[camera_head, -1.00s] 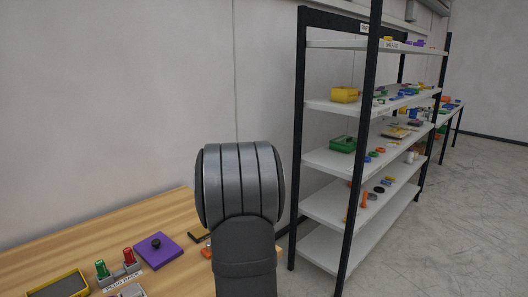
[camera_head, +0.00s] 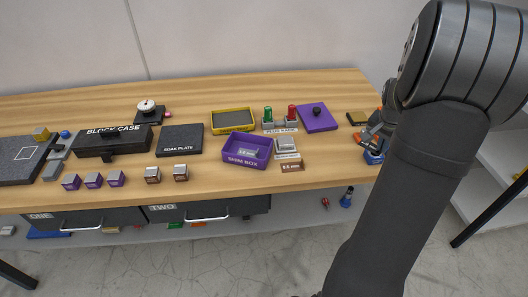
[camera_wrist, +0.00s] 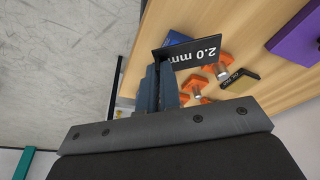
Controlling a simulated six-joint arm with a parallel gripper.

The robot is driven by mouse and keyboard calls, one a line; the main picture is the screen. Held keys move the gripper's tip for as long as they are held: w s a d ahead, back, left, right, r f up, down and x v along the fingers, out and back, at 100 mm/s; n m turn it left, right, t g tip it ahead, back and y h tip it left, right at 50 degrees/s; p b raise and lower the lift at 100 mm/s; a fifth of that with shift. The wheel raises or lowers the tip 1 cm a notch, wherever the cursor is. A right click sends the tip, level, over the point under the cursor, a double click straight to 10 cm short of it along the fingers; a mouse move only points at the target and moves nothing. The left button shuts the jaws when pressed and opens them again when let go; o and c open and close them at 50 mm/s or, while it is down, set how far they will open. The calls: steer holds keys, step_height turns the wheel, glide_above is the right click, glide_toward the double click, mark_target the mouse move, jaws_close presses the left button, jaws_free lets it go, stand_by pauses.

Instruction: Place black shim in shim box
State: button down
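The black shim (camera_wrist: 195,55), marked "2.0 mm", is held between the fingers of my gripper (camera_wrist: 165,82) in the wrist view. It sticks out past the fingertips above the wooden table, near its edge. The shim box (camera_head: 232,160) is an open purple tray near the middle front of the table in the head view, with a grey labelled piece inside. My arm is at the right in the head view; it largely hides my gripper and the shim cannot be made out there.
A purple lid with a black knob (camera_head: 317,117), a plug rack (camera_head: 281,125) and a yellow-rimmed tray (camera_head: 233,120) stand behind the box. A grey block and a brown marked block (camera_head: 290,165) sit right of it. Orange clamps (camera_wrist: 208,82) lie under my gripper.

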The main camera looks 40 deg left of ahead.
steer(key=s+a+r+n+y, duration=0.1)
steer(key=s+a+r+n, duration=0.15)
steer(key=s+a, duration=0.7)
steer(key=s+a+r+n, duration=0.1)
steer(key=s+a+n, duration=0.2)
steer(key=s+a, duration=0.65)
steer(key=a+f, duration=0.2)
steer(key=a, duration=0.2)
steer(key=s+a+f, duration=0.1)
steer(key=a+f, duration=0.2)
steer(key=a, duration=0.2)
steer(key=s+a+f, duration=0.1)
steer(key=a+f, duration=0.1)
steer(key=a, duration=0.2)
steer(key=shift+a+f, duration=0.25)
steer(key=shift+f, duration=0.05)
step_height(320, 180, down, 3)
steer(key=shift+s+f, duration=0.1)
steer(key=shift+s+d+f, duration=0.1)
steer(key=shift+d+f, duration=0.15)
steer(key=shift+f, duration=0.2)
steer(key=c, duration=1.8)
jaws_free()
steer(key=shift+o, duration=0.9)
steer(key=shift+a+f, duration=0.1)
